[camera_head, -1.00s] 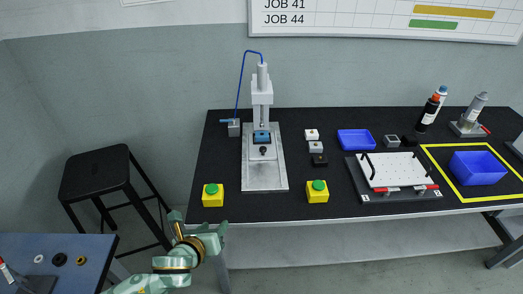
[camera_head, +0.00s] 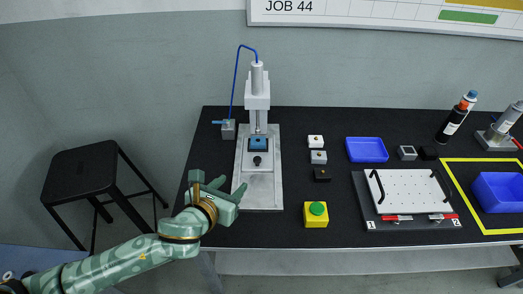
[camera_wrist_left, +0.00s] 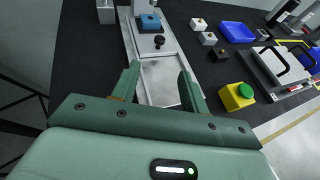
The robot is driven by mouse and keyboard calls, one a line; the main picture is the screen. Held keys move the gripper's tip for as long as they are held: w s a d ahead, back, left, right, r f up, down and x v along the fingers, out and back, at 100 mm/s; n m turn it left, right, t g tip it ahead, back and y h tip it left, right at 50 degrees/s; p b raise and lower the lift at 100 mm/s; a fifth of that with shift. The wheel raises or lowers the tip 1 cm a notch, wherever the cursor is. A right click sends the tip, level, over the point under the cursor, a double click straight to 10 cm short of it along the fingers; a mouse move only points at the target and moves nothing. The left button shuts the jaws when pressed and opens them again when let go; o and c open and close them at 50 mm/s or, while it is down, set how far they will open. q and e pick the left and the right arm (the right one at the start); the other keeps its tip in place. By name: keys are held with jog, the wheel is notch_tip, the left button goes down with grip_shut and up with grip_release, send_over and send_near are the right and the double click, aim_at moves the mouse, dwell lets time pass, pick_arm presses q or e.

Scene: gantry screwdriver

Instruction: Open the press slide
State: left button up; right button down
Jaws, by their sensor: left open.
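The press (camera_head: 257,95) stands on a light metal base plate (camera_head: 262,195) on the black table. Its slide carries a blue block (camera_head: 258,144) with a black knob (camera_head: 257,160) in front, under the press head. In the left wrist view the knob (camera_wrist_left: 159,41) and blue block (camera_wrist_left: 150,22) lie beyond the fingertips. My left gripper (camera_head: 217,184) is open and empty, at the left front of the base plate in the head view. In the left wrist view its fingers (camera_wrist_left: 158,84) appear either side of the plate, short of the knob. My right gripper is out of view.
A yellow box with a green button (camera_head: 317,214) stands right of the plate. Several small blocks (camera_head: 318,157), a blue tray (camera_head: 367,150) and a white fixture board (camera_head: 411,190) lie farther right. A black stool (camera_head: 95,170) stands left of the table.

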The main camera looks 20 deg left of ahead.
pick_arm(q)
jog(key=b, duration=0.3)
send_near(257, 159)
jog(key=b+x, duration=0.2)
jog(key=x, duration=0.1)
jog(key=b+x, duration=0.1)
jog(key=x, duration=0.3)
jog(key=shift+w+f+b, duration=0.2)
jog(key=shift+f+b, duration=0.15)
jog(key=shift+b, duration=0.05)
jog(key=shift+w+d, duration=0.1)
jog(key=shift+w, duration=0.5)
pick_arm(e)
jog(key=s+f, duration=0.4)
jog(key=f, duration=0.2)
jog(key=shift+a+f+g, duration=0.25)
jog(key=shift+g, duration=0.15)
